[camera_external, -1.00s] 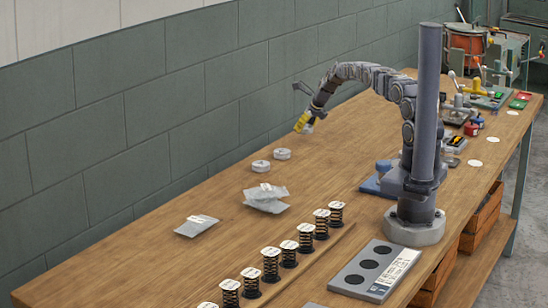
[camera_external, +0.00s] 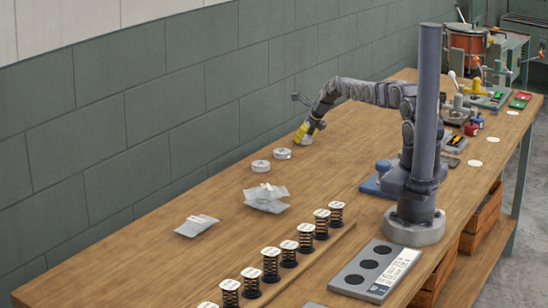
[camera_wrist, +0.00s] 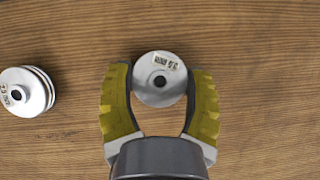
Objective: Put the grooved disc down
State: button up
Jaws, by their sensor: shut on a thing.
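The grooved disc (camera_wrist: 160,79) is a round silver-grey piece with a dark centre hole and a small printed label. In the wrist view it sits between the yellow fingers of my gripper (camera_wrist: 160,95), which are shut on its two sides. In the external view my gripper (camera_external: 305,138) points down at the far side of the bench, with the disc low at its fingertips. I cannot tell whether the disc touches the wood.
Two similar discs, one (camera_external: 261,166) and another (camera_external: 282,153), rest left of my gripper; a stacked-looking grooved piece (camera_wrist: 24,91) shows at the wrist view's left. Clear bags (camera_external: 266,198) and a row of springs (camera_external: 271,264) lie nearer.

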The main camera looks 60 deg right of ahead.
jog(key=o, duration=1.1)
jog(key=shift+f, duration=0.15)
jog(key=shift+s+r, duration=0.2)
jog(key=shift+r, duration=0.55)
jog(key=v, duration=1)
jog(key=shift+s+r, duration=0.2)
jog(key=shift+r, duration=0.1)
